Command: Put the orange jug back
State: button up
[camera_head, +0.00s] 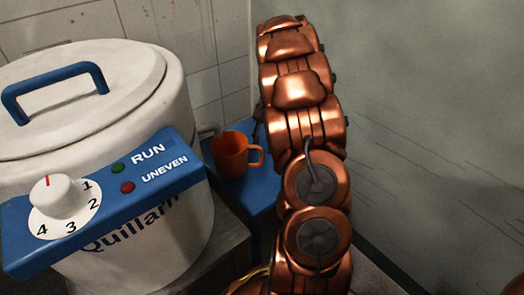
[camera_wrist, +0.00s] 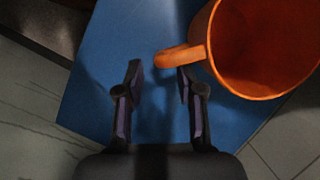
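The orange jug (camera_head: 230,158) stands upright on a blue stand (camera_head: 246,192) beside the white pot, its handle to the right in the head view. In the wrist view the jug (camera_wrist: 262,50) fills the upper right, its handle (camera_wrist: 178,57) pointing left. My gripper (camera_wrist: 159,75) is open, with one finger on each side of a gap over the blue stand (camera_wrist: 95,90). The handle's end lies just ahead of this gap, by the right fingertip; I cannot tell if they touch. In the head view my copper arm hides most of the gripper.
A large white pot (camera_head: 185,105) with a lid and a blue control panel (camera_head: 190,160) stands close left of the jug. A grey spout (camera_head: 209,131) is beside the jug. A tiled wall (camera_head: 200,35) is close behind; a plain wall (camera_head: 430,90) rises at right.

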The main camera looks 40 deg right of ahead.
jog(key=p+v, duration=0.2)
jog(key=v, duration=0.6)
jog(key=shift+s+a, duration=0.1)
jog(key=s+a+r+n+h+p, duration=0.15)
jog(key=s+a+r+p, duration=0.25)
jog(key=a+r+p, duration=0.65)
jog(key=s+a+r+n+h+p, duration=0.1)
jog(key=s+a+r+n+p, duration=0.25)
jog(key=a+r+p, duration=0.75)
jog(key=s+a+r+n+h+p, duration=0.1)
jog(key=s+a+r+n+p, duration=0.2)
jog(key=s+r+p, duration=0.4)
jog(key=s+a+r+n+p, duration=0.4)
jog(key=s+r+p, duration=0.3)
jog(key=s+r, duration=0.3)
jog(key=shift+s+a+r+h+p, duration=0.35)
jog(key=shift+s+a+r, duration=0.05)
jog(key=shift+s+a, duration=0.45)
